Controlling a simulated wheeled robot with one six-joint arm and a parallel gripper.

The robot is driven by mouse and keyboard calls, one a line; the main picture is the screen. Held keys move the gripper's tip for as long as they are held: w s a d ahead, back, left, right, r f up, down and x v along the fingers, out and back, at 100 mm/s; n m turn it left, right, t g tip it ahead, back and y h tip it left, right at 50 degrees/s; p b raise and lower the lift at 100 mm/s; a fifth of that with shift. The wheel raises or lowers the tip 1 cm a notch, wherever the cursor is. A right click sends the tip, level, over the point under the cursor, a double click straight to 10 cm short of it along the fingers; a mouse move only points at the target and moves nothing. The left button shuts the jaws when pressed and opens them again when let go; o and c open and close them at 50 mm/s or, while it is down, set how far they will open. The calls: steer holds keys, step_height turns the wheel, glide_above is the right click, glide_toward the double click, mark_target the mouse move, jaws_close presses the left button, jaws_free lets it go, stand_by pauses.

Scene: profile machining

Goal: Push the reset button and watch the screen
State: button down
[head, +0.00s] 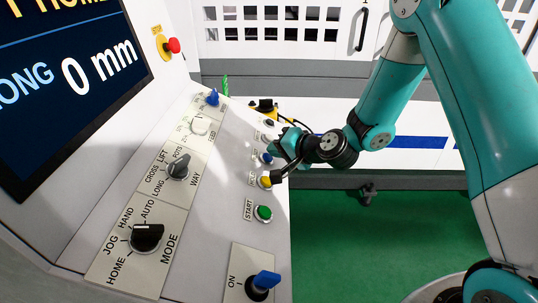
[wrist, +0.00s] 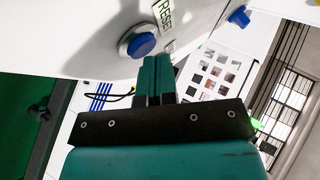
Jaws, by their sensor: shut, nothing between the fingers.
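The reset button is a round blue button in a pale ring. In the wrist view the reset button (wrist: 141,45) sits beside a label reading RESET. It also shows in the head view (head: 266,158), partly hidden by my gripper (head: 277,150). My gripper is shut and empty. In the wrist view its fingertips (wrist: 158,62) are just below and right of the button; I cannot tell whether they touch it. The screen (head: 60,85) is dark blue at upper left of the head view, cut off, with yellow text, "ONG" and "0 mm".
The sloping panel also holds a yellow button (head: 265,181), a green START button (head: 263,213), a black MODE knob (head: 147,238) and a blue ON switch (head: 263,282). A red emergency button (head: 172,45) is beside the screen. Green floor (head: 370,240) lies open to the right.

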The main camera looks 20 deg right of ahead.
steer(key=shift+s+d+r, duration=0.1)
steer(key=shift+d+r, duration=0.2)
steer(key=shift+r, duration=0.25)
steer(key=shift+r, duration=0.1)
steer(key=d+r+p, duration=0.1)
steer(key=r, duration=0.2)
steer(key=d+r+p, duration=0.1)
steer(key=r, duration=0.1)
steer(key=shift+s+d+r+p, duration=0.1)
steer(key=shift+s+d+p, duration=0.25)
steer(key=shift+s, duration=0.05)
stand_by(0.4)
steer(key=s+a+r+n+g+b, duration=0.1)
steer(key=s+a+r+n+g, duration=0.15)
steer(key=s, duration=0.25)
steer(key=s+a+r+n+g+y, duration=0.1)
steer(key=s+a+r+n+g, duration=0.1)
steer(key=s+a+n, duration=0.2)
steer(key=s+a+r+n+g+b, duration=0.1)
steer(key=s+a+r+n+g, duration=0.15)
steer(key=s, duration=0.25)
steer(key=s+d+n+g+h, duration=0.1)
steer(key=s+n+g, duration=0.1)
steer(key=s, duration=0.6)
steer(key=s+d+r+n+g+h, duration=0.1)
steer(key=s+n+g+h, duration=0.1)
steer(key=s, duration=0.6)
steer(key=shift+s+d+n+h+b, duration=0.25)
steer(key=shift+n+h+b, duration=0.1)
steer(key=shift+n, duration=0.55)
